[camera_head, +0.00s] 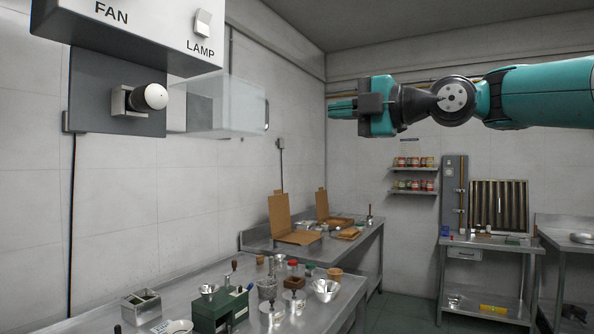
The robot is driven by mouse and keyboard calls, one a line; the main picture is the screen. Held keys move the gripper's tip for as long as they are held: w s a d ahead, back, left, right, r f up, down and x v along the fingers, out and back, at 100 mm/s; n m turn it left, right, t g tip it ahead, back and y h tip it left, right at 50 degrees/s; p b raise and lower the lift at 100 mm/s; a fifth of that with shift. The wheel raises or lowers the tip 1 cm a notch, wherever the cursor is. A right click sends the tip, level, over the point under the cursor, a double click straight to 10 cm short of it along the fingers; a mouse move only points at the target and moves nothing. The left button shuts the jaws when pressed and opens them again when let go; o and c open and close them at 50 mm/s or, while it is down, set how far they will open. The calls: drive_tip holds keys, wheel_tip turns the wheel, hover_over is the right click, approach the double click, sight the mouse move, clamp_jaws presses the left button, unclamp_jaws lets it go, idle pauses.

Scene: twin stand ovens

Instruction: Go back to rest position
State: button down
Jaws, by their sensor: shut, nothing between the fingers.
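My gripper (342,108) is at the upper middle of the head view, at the end of my teal and black arm, which comes in from the right edge. The gripper points left, high above the metal tables. Its fingers look shut together, with nothing seen between them. The lamp switch (202,22) on the white hood panel and the glass-sided box (225,103) on the wall are to its left, apart from it.
A steel table (330,318) in front holds bowls, jars and a green box (220,310). Behind it, another table bears open cardboard boxes (285,222). Shelves of jars (413,167) and a side table (490,243) stand at the back right. Air around the gripper is clear.

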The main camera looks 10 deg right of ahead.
drive_tip(key=s+a+f+m+g+h, duration=0.2)
drive_tip(key=s+f+m, duration=0.3)
drive_tip(key=f, duration=0.4)
drive_tip(key=s+a+f+m+g+h, duration=0.2)
drive_tip(key=s+a+f+m, duration=0.15)
drive_tip(key=f+m, duration=0.35)
drive_tip(key=s+d+f+m+g+h, duration=0.2)
drive_tip(key=s+f+m+g+h, duration=0.1)
drive_tip(key=s+f, duration=0.7)
drive_tip(key=s+d+f+m+g+h, duration=0.3)
drive_tip(key=s+f+m, duration=0.3)
drive_tip(key=s+f, duration=0.4)
drive_tip(key=shift+s+d+f+m+g, duration=0.3)
drive_tip(key=shift+s+g, duration=0.2)
drive_tip(key=shift+s, duration=0.65)
